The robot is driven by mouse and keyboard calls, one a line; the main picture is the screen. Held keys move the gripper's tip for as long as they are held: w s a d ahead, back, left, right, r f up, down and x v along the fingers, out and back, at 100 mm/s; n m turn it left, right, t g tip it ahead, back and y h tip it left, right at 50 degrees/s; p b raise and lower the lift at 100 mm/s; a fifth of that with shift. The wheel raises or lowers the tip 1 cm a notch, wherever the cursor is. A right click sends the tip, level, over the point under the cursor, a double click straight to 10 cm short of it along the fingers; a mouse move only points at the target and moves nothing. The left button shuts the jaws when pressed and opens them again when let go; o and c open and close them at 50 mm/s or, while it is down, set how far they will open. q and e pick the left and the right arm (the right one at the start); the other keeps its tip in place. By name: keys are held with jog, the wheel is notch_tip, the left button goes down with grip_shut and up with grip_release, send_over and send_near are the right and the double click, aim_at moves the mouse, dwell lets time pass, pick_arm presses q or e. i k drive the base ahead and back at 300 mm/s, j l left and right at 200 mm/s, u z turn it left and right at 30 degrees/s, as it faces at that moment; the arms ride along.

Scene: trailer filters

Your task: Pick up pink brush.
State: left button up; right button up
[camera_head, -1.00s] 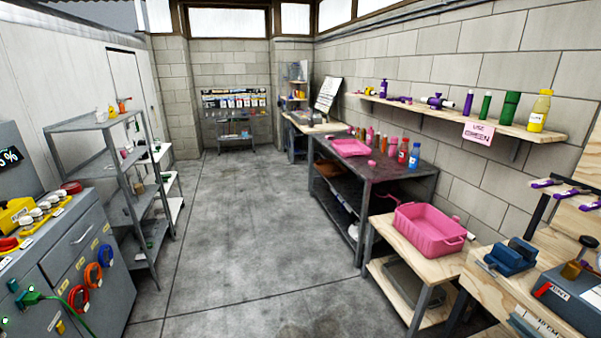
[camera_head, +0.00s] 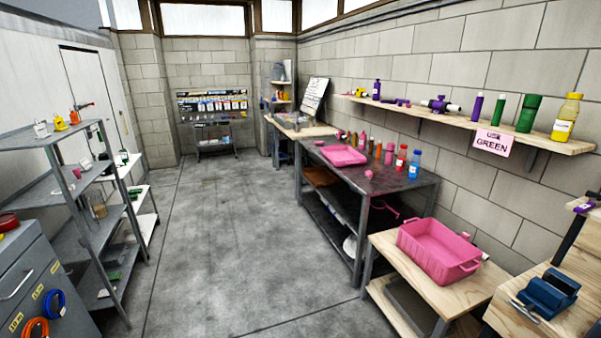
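I cannot make out a brush for certain. Small pink items show on the dark metal table (camera_head: 425,190): a pink bottle-like item (camera_head: 363,143) stands at its back, and a small pink piece (camera_head: 368,174) lies near its front edge. A pink shallow tray (camera_head: 341,155) lies on the same table. Another thin pink item (camera_head: 384,207) shows below the tabletop, too small to tell. Neither of my grippers is in view.
A pink tub (camera_head: 438,250) sits on a low wooden bench (camera_head: 392,247) at right. A blue vise (camera_head: 547,294) is on the bench at lower right. A metal shelf rack (camera_head: 75,215) stands at left. The concrete floor (camera_head: 230,240) between is clear.

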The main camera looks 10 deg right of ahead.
aim_at(369, 175)
jog(key=i+j+z, duration=0.15)
jog(key=i+z, duration=0.2)
jog(key=i+j+z, duration=0.7)
jog(key=i, duration=0.15)
